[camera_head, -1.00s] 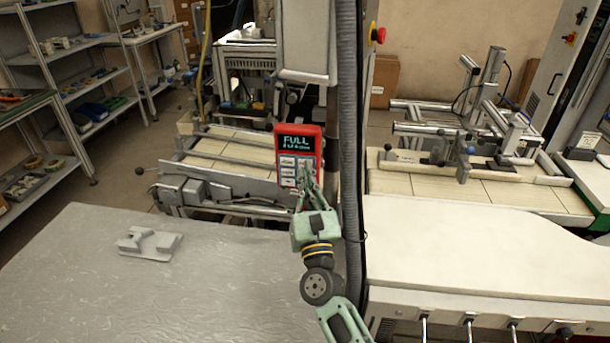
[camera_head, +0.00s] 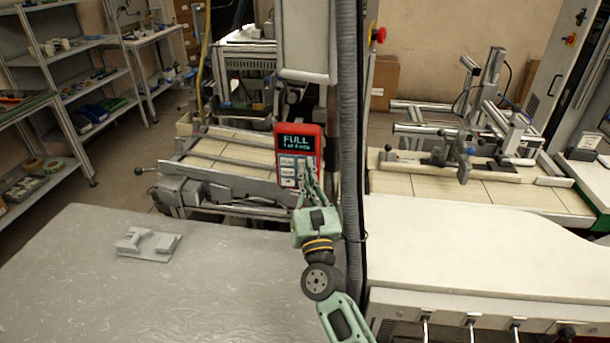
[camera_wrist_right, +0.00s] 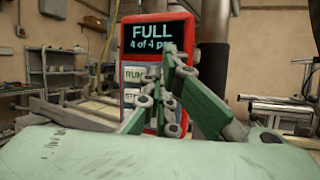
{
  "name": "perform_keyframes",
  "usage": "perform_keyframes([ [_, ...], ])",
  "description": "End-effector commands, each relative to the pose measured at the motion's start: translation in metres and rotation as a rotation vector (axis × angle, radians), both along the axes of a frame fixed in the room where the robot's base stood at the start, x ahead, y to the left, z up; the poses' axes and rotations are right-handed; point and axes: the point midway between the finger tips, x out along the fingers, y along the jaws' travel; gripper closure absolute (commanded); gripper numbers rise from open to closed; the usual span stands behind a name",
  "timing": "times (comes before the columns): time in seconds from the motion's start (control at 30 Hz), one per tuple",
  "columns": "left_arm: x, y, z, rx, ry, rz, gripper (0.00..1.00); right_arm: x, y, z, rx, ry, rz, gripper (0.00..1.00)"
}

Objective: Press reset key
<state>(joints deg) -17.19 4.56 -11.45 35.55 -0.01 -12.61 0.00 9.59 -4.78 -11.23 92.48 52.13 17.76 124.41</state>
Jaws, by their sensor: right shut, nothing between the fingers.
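A red control box (camera_head: 314,142) hangs in front of the machine in the head view. Its dark screen (camera_head: 296,142) reads "FULL" with a smaller line below. Pale keys (camera_head: 287,172) sit under the screen. In the right wrist view the screen (camera_wrist_right: 153,36) reads "FULL" and a line like "4 of 4", and a key marked "RUN" (camera_wrist_right: 133,74) shows at left. My right gripper (camera_head: 306,176) is shut and empty, its fingertips in front of the keypad's right side. The fingers hide part of the keypad, so I cannot tell which key is the reset key or whether the tips touch one. My left gripper is not in view.
A grey table (camera_head: 80,290) with a grey bracket (camera_head: 148,243) lies at left front. A tiled conveyor (camera_head: 225,150) stands behind the box. A grey corrugated hose (camera_head: 349,130) runs upright just right of the box. A white-topped bench (camera_head: 470,240) is at right.

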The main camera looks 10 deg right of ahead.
Motion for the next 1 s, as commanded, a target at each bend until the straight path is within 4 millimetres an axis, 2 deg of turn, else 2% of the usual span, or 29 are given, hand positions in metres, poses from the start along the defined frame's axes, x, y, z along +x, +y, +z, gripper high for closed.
perform_keyframes([
  [0.5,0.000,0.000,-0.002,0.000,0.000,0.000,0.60,0.002,-0.001,0.000,0.000,0.000,-0.001,1.00],
  [1.0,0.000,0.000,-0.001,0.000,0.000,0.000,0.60,-0.013,0.005,0.000,0.001,-0.001,0.000,1.00],
])
